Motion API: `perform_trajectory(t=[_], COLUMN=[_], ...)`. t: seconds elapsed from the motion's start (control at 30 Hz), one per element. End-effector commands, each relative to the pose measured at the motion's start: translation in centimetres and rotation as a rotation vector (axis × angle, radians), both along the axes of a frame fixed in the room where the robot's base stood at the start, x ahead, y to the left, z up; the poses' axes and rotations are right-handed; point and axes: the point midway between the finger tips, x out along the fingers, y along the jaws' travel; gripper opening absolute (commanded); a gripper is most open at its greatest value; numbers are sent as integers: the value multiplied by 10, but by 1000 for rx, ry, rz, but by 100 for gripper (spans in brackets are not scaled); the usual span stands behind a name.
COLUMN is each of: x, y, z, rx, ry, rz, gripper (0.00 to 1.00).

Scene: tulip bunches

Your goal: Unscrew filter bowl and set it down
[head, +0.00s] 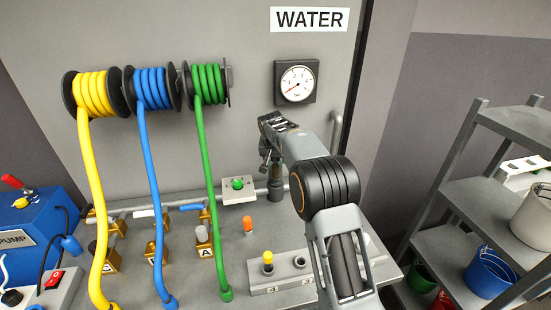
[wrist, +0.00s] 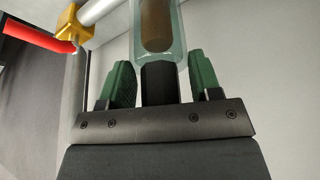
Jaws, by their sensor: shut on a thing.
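The filter bowl (wrist: 178,40) is a clear, bluish cylinder with a brown element inside, seen in the wrist view. It has a dark lower part (wrist: 160,84) between the green finger pads of my gripper (wrist: 160,90). My gripper is shut on the bowl. The bowl's upper end runs out of the wrist view, so I cannot tell whether it is still joined to anything above. In the head view my gripper (head: 268,155) is over the back of the bench, near the pipe, and my arm hides much of that spot.
A grey pipe with a brass fitting (wrist: 75,22) and red lever (wrist: 35,33) is close by in the wrist view. Yellow, blue and green hoses hang at left. A gauge (head: 296,82) is on the wall. A numbered block (head: 283,272) stands on the bench front; a shelf (head: 480,210) is right.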

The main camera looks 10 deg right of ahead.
Motion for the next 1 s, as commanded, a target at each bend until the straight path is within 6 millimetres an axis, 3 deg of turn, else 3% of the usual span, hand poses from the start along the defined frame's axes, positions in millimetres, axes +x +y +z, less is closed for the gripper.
perform_trajectory(t=[0.47, 0.8, 1.0], x=[0, 0, 1], y=[0, -1, -1], z=[3, 5, 4], rx=[0, 1, -2], ry=[-4, -6, -6], rz=[69, 402, 486], gripper=[35, 35, 35])
